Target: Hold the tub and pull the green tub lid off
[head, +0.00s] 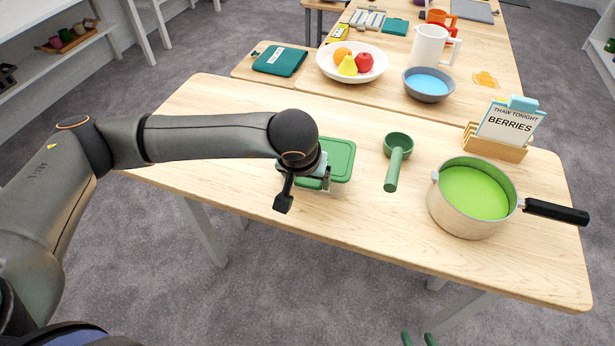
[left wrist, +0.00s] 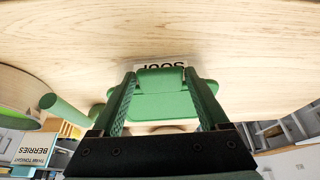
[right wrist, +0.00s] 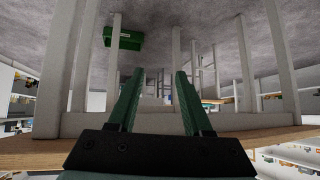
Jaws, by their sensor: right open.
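The tub with a green lid (head: 338,158) sits on the wooden table, partly hidden behind my left gripper. In the left wrist view a green lid (left wrist: 160,104) with a front tab (left wrist: 161,78) shows, and a white label (left wrist: 160,64) reads "SOUP" upside down. My left gripper (left wrist: 160,82) is at the tub's near side, its fingers wide apart on either side of the tab; I cannot tell whether they touch it. My right gripper (right wrist: 160,75) is open and empty, low in front of the table; only its fingertips (head: 418,339) show in the head view.
A green scoop (head: 397,150) lies right of the tub. A pot (head: 468,205) with a black handle stands further right, before a card holder (head: 496,145) reading "BERRIES". A fruit bowl (head: 352,62) and a blue-grey bowl (head: 428,84) stand behind. The table front is clear.

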